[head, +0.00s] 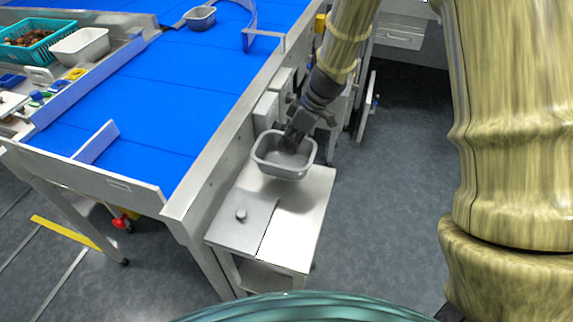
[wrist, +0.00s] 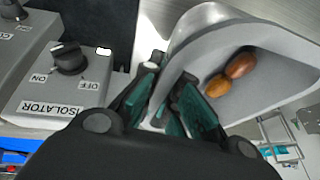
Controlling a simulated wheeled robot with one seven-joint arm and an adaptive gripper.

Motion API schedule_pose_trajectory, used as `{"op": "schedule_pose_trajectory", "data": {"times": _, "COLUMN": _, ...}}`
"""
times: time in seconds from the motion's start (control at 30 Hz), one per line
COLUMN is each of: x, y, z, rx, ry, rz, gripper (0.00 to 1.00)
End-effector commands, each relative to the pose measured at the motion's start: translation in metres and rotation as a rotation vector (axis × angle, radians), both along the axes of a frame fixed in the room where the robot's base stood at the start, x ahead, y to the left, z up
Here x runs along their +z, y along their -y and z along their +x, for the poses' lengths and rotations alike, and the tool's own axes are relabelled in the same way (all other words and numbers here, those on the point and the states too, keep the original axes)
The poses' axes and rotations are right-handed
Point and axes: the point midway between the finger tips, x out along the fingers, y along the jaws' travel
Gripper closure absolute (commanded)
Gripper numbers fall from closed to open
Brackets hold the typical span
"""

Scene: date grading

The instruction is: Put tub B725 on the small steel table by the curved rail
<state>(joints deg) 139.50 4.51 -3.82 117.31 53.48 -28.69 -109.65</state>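A grey tub (head: 268,163) is at the far end of a small steel table (head: 298,222) beside the blue belt in the head view. Whether it rests on the top or hangs just above it, I cannot tell. My gripper (head: 296,137) reaches it from behind. In the wrist view the tub (wrist: 285,62) is tilted in the picture and holds two brown dates. My gripper (wrist: 168,112) has its teal-padded fingers on both sides of the tub's wall and looks shut on it. No label is readable, so B725 cannot be confirmed.
Another grey tub (head: 200,18) stands on the blue belt (head: 185,85) near a curved blue rail (head: 252,22). The small table bears a round knob (head: 241,214); its near right part is bare. An isolator switch box (wrist: 62,85) is close left of my gripper.

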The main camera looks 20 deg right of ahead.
Motion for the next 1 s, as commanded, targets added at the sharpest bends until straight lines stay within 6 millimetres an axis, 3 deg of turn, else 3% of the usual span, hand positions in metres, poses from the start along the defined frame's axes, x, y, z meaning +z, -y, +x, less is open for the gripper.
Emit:
{"op": "schedule_pose_trajectory", "data": {"times": 0.6, "x": -0.056, "y": 0.000, "z": 0.000, "rx": -0.001, "ry": 0.000, "rz": -0.001, "gripper": 1.00}}
{"op": "schedule_pose_trajectory", "data": {"times": 1.0, "x": -0.061, "y": 0.000, "z": 0.000, "rx": -0.001, "ry": 0.000, "rz": 0.000, "gripper": 1.00}}
